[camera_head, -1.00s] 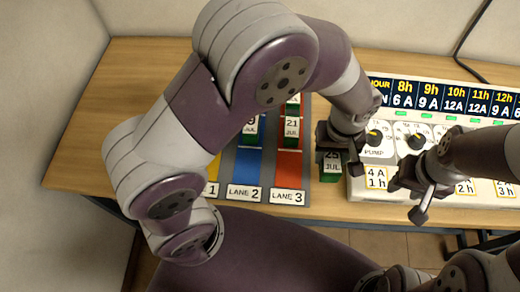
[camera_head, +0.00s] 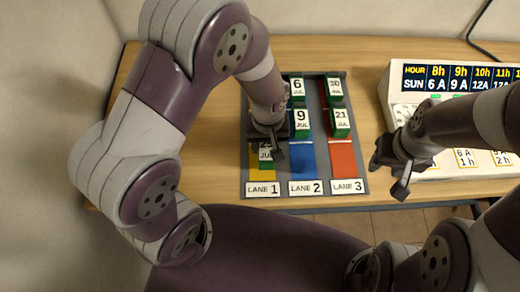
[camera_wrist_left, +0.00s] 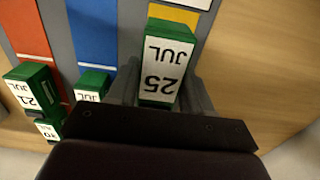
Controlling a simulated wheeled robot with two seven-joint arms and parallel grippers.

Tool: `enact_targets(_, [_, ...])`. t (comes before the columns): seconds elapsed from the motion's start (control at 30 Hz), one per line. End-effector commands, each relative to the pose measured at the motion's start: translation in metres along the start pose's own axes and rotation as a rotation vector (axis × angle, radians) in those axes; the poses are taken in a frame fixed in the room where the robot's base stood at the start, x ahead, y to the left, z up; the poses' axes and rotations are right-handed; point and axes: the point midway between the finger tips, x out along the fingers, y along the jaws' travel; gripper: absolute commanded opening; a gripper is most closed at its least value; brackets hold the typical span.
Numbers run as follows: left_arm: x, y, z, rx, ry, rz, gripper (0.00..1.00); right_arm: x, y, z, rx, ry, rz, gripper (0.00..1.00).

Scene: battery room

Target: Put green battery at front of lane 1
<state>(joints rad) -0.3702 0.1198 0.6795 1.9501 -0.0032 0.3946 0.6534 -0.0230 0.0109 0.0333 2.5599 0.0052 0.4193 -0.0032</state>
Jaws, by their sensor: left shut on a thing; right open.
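The green battery (camera_head: 266,154) has a white label reading 25 JUL. It stands in or just above yellow lane 1 (camera_head: 262,174), near the end with the LANE 1 label; I cannot tell whether it touches the lane. My left gripper (camera_head: 272,147) is shut on it, and the arm hides part of lane 1 behind it. In the left wrist view the battery (camera_wrist_left: 163,70) sits between the two fingers (camera_wrist_left: 160,92). My right gripper (camera_head: 397,172) is open and empty, to the right of the lane rack.
Lane 2 (camera_head: 302,160) is blue and holds green batteries marked 9 JUL (camera_head: 302,121) and 6 JUL (camera_head: 297,88). Lane 3 (camera_head: 343,158) is red and holds 21 JUL (camera_head: 340,121) and another (camera_head: 334,89). A white panel (camera_head: 398,85) with an hour chart stands at right.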

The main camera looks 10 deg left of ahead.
Motion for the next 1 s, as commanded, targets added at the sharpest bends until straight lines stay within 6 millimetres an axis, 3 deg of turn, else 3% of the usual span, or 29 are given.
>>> enact_targets(0.1, [0.006,-0.011,0.000,-0.001,0.001,0.001,0.00,-0.002,0.000,0.000,0.000,0.000,0.000,0.43])
enact_targets(0.37, [0.045,-0.012,0.001,0.001,0.000,0.000,0.00,-0.006,0.000,-0.001,0.000,0.000,0.000,0.43])
enact_targets(0.73, [0.051,-0.011,0.000,0.000,0.002,0.002,0.00,-0.003,0.000,0.000,0.000,0.000,0.000,0.43])
enact_targets(0.77, [0.051,-0.012,0.001,0.000,0.001,0.001,0.57,-0.003,0.000,0.000,0.000,0.000,0.000,0.43])
enact_targets(0.8, [0.050,-0.012,0.001,0.000,0.001,0.001,0.70,-0.003,0.000,0.000,0.000,0.000,0.000,0.43])
enact_targets(0.83, [0.050,-0.012,0.001,0.000,0.001,0.001,0.76,-0.003,0.000,0.000,0.000,0.000,0.000,0.43])
enact_targets(1.0, [0.050,-0.012,0.001,0.000,0.001,0.001,0.76,-0.003,0.000,0.000,0.000,0.000,0.000,0.43])
